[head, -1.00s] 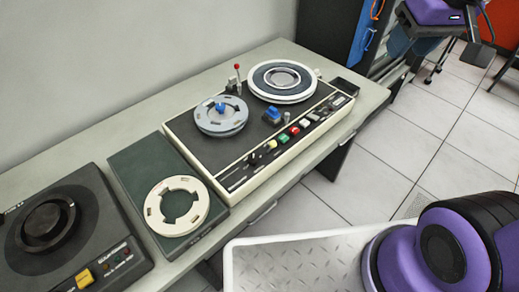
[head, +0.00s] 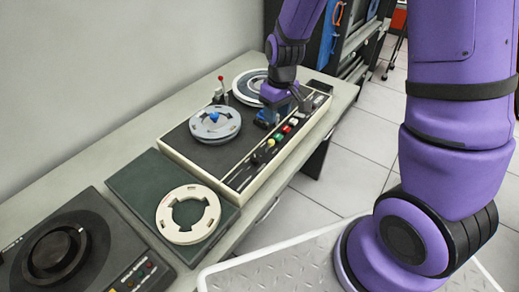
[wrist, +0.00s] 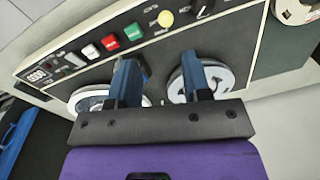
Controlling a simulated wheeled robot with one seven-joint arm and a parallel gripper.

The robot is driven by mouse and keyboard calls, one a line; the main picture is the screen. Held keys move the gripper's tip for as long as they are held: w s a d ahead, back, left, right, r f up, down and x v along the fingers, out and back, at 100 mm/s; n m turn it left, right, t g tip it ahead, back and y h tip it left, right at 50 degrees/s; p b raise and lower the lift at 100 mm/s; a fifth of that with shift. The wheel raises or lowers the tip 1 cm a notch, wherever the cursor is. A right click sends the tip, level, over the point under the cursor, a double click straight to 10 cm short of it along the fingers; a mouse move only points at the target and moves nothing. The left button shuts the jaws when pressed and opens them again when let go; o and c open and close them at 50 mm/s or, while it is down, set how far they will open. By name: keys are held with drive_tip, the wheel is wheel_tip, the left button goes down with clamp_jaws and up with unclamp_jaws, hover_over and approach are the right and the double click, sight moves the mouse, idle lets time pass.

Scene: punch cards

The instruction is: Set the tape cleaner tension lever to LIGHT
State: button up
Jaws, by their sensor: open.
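The tape cleaner (head: 190,155) is a cream-edged box with a dark top, on the bench. A grey-blue reel (head: 215,124) with a blue hub sits on its left, and a white-rimmed reel (head: 240,82) at its far end. A thin red-tipped lever (head: 221,82) stands upright behind the reels. A black knob (wrist: 203,6) shows on the control panel in the wrist view. I cannot read any LIGHT mark, nor tell which control sets tension. My gripper (wrist: 158,60) is open and empty above the deck, pointing down. It partly hides the blue block (head: 266,117) and far reel.
Green, red and white buttons (wrist: 111,42) line the front panel. A green plate (head: 130,185) with a cream ring (head: 188,215) lies left of the cleaner. A black round-topped machine (head: 110,235) is at the near left. The wall runs close behind the bench.

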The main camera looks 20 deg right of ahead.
sight(270, 145)
drive_tip(key=shift+a+f, duration=0.3)
drive_tip(key=shift+f, duration=0.3)
drive_tip(key=shift+a+f, duration=0.25)
drive_tip(key=shift+f, duration=0.3)
drive_tip(key=f, duration=1)
drive_tip(key=shift+s+a+f, duration=0.1)
drive_tip(key=shift+a+f, duration=0.05)
drive_tip(key=shift+a, duration=0.15)
